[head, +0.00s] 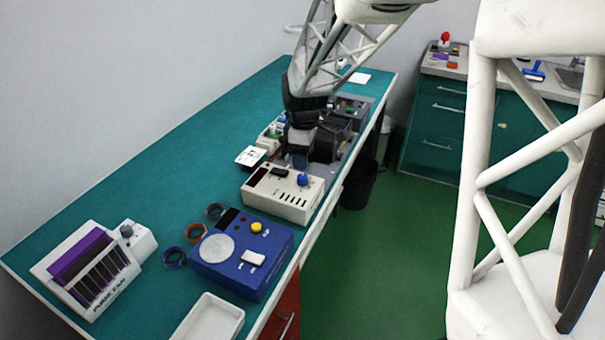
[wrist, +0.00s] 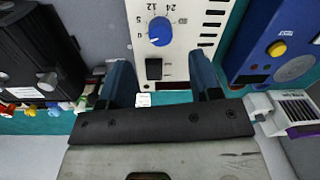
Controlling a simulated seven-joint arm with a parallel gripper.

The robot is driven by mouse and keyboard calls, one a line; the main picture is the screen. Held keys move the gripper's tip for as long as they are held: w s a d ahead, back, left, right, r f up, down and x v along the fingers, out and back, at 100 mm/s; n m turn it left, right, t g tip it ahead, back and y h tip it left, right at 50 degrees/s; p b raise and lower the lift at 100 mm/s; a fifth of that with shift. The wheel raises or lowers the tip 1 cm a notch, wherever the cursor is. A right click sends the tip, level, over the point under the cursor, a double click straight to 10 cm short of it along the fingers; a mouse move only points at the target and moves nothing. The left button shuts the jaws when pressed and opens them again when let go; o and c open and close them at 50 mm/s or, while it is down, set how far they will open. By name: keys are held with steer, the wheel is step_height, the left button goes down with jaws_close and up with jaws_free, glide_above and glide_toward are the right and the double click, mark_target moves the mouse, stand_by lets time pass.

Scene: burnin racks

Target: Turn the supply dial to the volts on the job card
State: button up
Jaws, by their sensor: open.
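The supply is a cream box with a dark display and slots (head: 272,204), on the teal bench in the head view. A black switch (wrist: 154,69) sits beside the dial. My gripper (wrist: 163,75) is open and empty, above the supply's edge and apart from the dial. A white card with print (head: 250,156), probably the job card, lies behind the supply; its print is too small to read.
A white rack with purple inside (head: 95,268) and a white tray (head: 210,320) are on the bench. Dark equipment (head: 345,112) crowds the far end.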

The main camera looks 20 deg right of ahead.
mark_target(303, 176)
steer(key=shift+s+a+f, duration=0.1)
steer(key=shift+s+f, duration=0.05)
steer(key=shift+f, duration=3.05)
steer(key=c, duration=0.9)
steer(key=shift+c, duration=0.2)
